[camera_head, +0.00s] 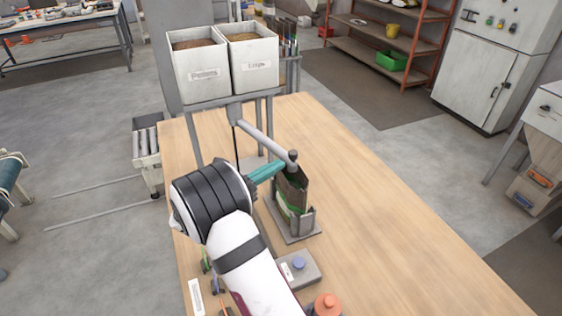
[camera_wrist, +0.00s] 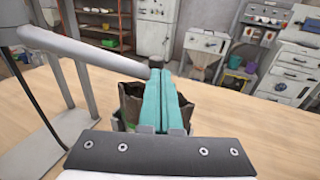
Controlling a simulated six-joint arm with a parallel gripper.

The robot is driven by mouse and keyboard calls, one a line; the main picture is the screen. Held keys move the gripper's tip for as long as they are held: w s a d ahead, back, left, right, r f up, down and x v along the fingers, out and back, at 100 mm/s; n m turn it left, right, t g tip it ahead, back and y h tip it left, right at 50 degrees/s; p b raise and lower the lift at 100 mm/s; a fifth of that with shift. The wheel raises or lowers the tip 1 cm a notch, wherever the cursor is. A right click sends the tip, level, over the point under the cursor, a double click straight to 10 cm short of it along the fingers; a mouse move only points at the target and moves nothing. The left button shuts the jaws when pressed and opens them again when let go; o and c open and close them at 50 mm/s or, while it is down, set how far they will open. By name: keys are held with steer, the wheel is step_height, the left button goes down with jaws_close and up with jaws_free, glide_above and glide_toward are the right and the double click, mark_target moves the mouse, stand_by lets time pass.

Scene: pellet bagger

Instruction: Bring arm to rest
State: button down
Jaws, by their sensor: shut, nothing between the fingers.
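My gripper (camera_head: 266,171) has teal fingers, and in the wrist view its fingers (camera_wrist: 160,100) lie side by side, shut with nothing between them. In the head view the fingertips are near the dark knob at the end of a grey lever (camera_head: 265,142); I cannot tell if they touch it. Below the fingertips a dark, open-topped bag with green on it (camera_head: 292,194) stands in a grey holder (camera_head: 304,219). In the wrist view my fingers hide the middle of the bag (camera_wrist: 131,104), and the lever (camera_wrist: 85,48) comes in from the left.
Two bins of pellets (camera_head: 227,61) stand on a grey frame at the table's back. A grey box with a blue button (camera_head: 299,265) and an orange-topped item (camera_head: 328,303) lie near my arm. The wooden table (camera_head: 400,230) is clear on the right.

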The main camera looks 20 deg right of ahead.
steer(key=s+v, duration=0.1)
steer(key=v, duration=1)
steer(key=s+d+r+m+g+y, duration=0.1)
steer(key=s+d+m+g+y, duration=0.3)
steer(key=s, duration=0.3)
steer(key=s+d+r+m+g+y, duration=0.1)
steer(key=s+d+r+m+g, duration=0.1)
steer(key=s+d+m+g, duration=0.4)
steer(key=s+a+f+m+t+y, duration=0.1)
steer(key=s+a+m+t+y, duration=0.1)
steer(key=s+a+m+y, duration=0.4)
steer(key=s+a+f+m+t+y, duration=0.1)
steer(key=s+a+m+y, duration=0.6)
steer(key=s+m, duration=0.4)
steer(key=shift+s+a+f+m+t, duration=0.35)
steer(key=shift+s+a+t, duration=0.1)
steer(key=shift+s, duration=0.35)
